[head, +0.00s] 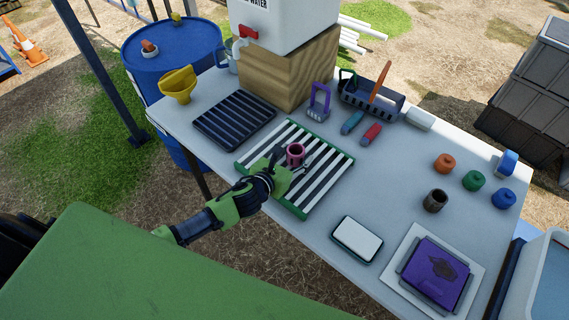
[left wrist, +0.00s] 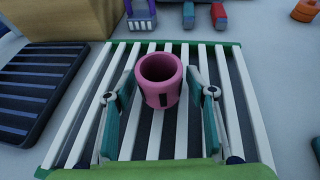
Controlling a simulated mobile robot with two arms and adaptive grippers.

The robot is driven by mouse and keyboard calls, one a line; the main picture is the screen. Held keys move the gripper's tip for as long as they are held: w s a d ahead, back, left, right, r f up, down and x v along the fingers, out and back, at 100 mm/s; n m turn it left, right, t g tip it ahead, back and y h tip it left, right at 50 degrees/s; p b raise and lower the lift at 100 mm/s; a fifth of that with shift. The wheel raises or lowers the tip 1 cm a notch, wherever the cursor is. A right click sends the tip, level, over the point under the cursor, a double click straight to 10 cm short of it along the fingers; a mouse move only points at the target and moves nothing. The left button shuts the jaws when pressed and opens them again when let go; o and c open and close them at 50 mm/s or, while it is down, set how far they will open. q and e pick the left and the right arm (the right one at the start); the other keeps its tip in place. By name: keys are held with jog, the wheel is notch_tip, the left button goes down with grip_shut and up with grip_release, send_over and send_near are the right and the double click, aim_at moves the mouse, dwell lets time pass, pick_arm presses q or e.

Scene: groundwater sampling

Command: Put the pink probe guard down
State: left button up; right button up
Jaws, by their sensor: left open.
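The pink probe guard (head: 295,153) is a short hollow cup with dark slots. It stands upright on the white-slatted rack with the green frame (head: 322,190). In the left wrist view the guard (left wrist: 160,82) sits between the two fingers of my left gripper (left wrist: 160,100). The fingers are open, with a gap on each side of the guard. In the head view my left gripper (head: 288,166) reaches in from the left, low over the rack. My right gripper is not in view.
A dark slatted rack (head: 235,120) lies left of the green one. A wooden block (head: 290,70) under the water container stands behind. A dark cup (head: 435,201), a white-topped box (head: 357,239) and orange, green and blue caps are to the right. The table between is clear.

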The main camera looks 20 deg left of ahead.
pick_arm(q)
jog(key=v, duration=1)
jog(key=shift+s+f+b, duration=0.1)
jog(key=shift+f+b, duration=0.1)
jog(key=shift+b, duration=0.15)
jog(key=shift+s+a+r, duration=0.1)
jog(key=shift+s+r, duration=0.3)
jog(key=shift+s, duration=0.25)
